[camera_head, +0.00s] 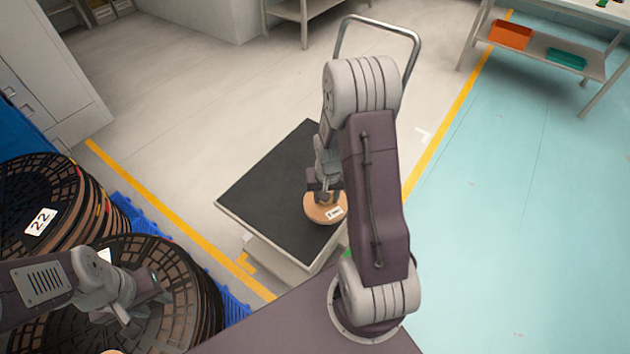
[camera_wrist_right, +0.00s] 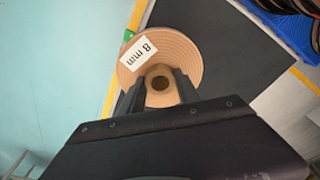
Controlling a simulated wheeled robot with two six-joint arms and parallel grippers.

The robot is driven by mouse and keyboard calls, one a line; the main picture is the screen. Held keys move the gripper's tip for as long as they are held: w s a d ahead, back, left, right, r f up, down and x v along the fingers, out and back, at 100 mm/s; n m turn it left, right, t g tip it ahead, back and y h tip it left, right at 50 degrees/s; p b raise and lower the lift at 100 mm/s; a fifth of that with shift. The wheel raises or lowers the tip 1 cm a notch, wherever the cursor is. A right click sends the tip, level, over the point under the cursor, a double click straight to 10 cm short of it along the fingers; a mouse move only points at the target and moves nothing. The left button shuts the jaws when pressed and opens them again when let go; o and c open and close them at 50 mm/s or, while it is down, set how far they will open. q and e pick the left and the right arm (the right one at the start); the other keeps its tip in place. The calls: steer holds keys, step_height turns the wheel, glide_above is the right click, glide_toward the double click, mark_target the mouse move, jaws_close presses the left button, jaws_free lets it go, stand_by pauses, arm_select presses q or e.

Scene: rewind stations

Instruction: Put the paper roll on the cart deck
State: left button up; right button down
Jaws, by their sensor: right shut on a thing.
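The paper roll (camera_head: 318,211) is a tan, flat roll with a white label. In the right wrist view the roll (camera_wrist_right: 180,50) shows its end face, an "8 mm" label and a dark centre hole. My right gripper (camera_head: 326,192) is shut on it, with its fingers (camera_wrist_right: 161,88) at the centre. The roll is over the near right part of the black cart deck (camera_head: 275,185); I cannot tell whether it touches it. The deck also shows in the wrist view (camera_wrist_right: 235,55). My left gripper (camera_head: 143,305) is open and empty, over the dark reels at lower left.
Stacked dark ribbed reels (camera_head: 40,190), one labelled 22, stand on a blue pallet (camera_head: 140,215) at left. The cart has a metal push handle (camera_head: 378,24) at its far end. A shelf table (camera_head: 545,55) with orange and teal bins stands far right. The teal floor is clear.

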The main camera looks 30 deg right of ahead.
steer(key=w+f, duration=0.2)
steer(key=w, duration=0.1)
steer(key=w+a+f+b, duration=0.1)
steer(key=w+f, duration=0.1)
steer(key=w, duration=0.1)
steer(key=w+a+f, duration=0.1)
steer(key=w+f, duration=0.1)
steer(key=w, duration=0.2)
steer(key=shift+f+b, duration=0.1)
steer(key=shift+b, duration=0.25)
steer(key=shift+f+b, duration=0.65)
steer(key=shift+f, duration=1.5)
steer(key=c, duration=0.9)
jaws_free()
steer(key=shift+o, duration=0.2)
steer(key=shift+r, duration=0.1)
